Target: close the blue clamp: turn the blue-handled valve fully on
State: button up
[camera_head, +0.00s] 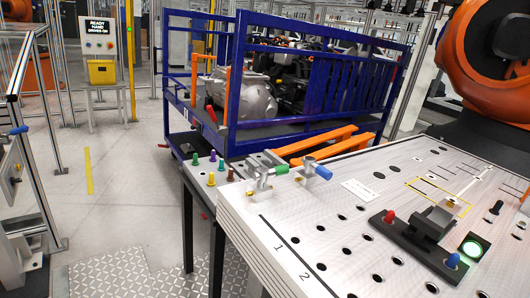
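A small silver fitting (264,180) stands at the far left corner of the perforated metal table. A handle with a green end (282,169) and a handle with a blue end (316,168) project from or beside it; I cannot tell which parts join or how far the blue one is turned. A black fixture (418,240) on the table's right has a red knob (389,216) at one end and a blue knob (453,260) at the other. Another blue handle (18,130) shows on a metal frame at the far left. My gripper is not in view.
A lit green button (472,248) sits beside the black fixture. Several coloured pegs stand on a lower ledge (208,180). Orange bars (325,142) and a blue cage (315,90) are behind the table. An orange robot arm (488,60) stands right. The floor (125,190) at left is clear.

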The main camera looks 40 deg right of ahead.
aim_at(309, 162)
jog(key=z, duration=0.15)
jog(key=i, duration=1.25)
jog(key=z, duration=0.85)
jog(key=i, duration=0.45)
jog(key=z, duration=0.2)
jog(key=k, duration=0.8)
jog(key=z, duration=0.2)
jog(key=i, duration=0.8)
jog(key=u, duration=0.05)
